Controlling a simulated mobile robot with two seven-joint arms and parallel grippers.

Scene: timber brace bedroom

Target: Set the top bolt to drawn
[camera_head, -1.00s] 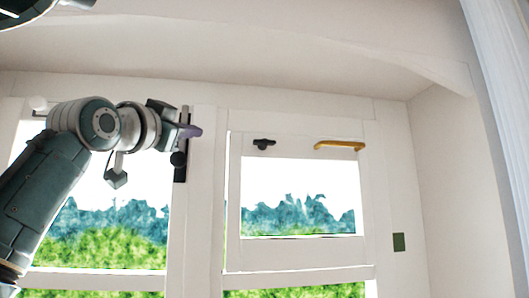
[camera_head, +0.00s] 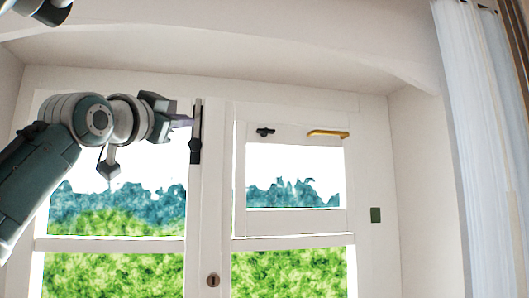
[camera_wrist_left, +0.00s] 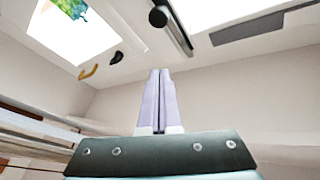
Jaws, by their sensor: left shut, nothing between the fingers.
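The top bolt (camera_head: 196,128) is a black upright bar on the white window frame, with a round dark knob on its lower part. In the left wrist view the bolt's knob (camera_wrist_left: 158,17) and bar show at the top, beyond the fingers. My left gripper (camera_head: 188,121) is shut and empty, its pale purple fingers pointing right. In the head view its tips end at the bar's left edge, above the knob. In the wrist view they look apart from the knob. My right gripper is not in view.
Right of the bolt is a small window sash with a black catch (camera_head: 265,132) and a yellow handle (camera_head: 328,133). A keyhole plate (camera_head: 213,280) sits below. A dark green square (camera_head: 375,215) is on the frame at right. A pale curtain (camera_head: 462,130) hangs at the far right.

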